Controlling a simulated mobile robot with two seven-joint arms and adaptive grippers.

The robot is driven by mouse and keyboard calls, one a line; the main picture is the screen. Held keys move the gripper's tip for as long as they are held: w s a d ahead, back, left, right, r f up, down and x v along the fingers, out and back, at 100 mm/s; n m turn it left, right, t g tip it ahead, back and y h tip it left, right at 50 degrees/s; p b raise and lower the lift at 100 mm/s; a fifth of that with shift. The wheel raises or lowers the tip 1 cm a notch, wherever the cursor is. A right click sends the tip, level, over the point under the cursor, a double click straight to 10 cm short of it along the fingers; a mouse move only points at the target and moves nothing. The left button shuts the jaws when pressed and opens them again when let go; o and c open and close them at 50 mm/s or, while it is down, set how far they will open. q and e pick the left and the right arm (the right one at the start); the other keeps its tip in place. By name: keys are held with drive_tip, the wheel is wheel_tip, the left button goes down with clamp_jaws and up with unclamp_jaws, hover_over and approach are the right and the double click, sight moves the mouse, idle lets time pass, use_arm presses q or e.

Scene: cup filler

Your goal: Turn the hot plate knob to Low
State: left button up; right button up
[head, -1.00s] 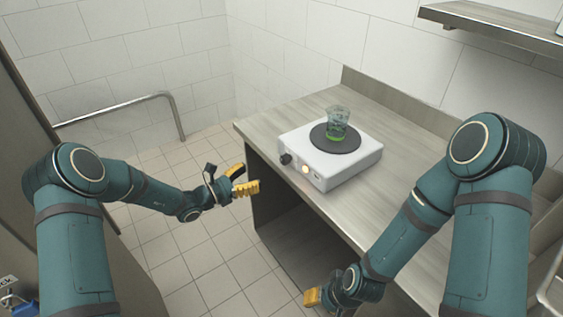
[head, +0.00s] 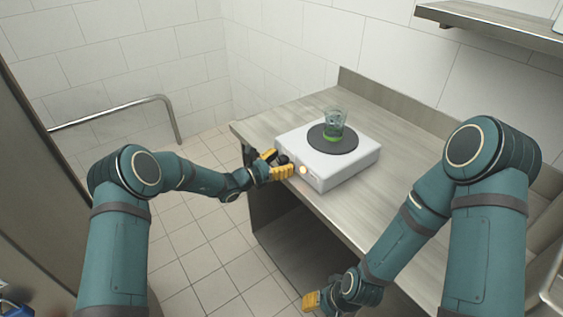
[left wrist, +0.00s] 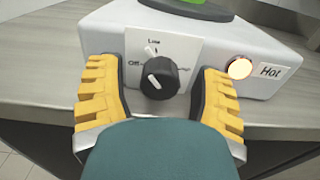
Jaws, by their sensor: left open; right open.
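The white hot plate (head: 330,172) sits on the metal counter. Its black knob (left wrist: 160,77) is on the front face, with "Low" printed above it and "Off" to its left. My right gripper (head: 312,299) is low at the counter's front, open and empty.
A glass beaker with green at its base (head: 334,124) stands on the round dark plate (head: 345,145). An orange light (left wrist: 239,68) glows beside a "Hot" label (left wrist: 271,71). The counter (head: 375,205) is clear around the hot plate. A shelf (head: 490,35) hangs at upper right.

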use_arm(q)
clamp_jaws()
drive_tip(key=m+b, duration=0.2)
drive_tip(key=shift+a+f+b, duration=0.1)
drive_tip(key=shift+f+b, duration=0.05)
drive_tip(key=shift+b, duration=0.25)
drive_tip(key=shift+m+b, duration=0.4)
drive_tip(key=shift+m, duration=0.4)
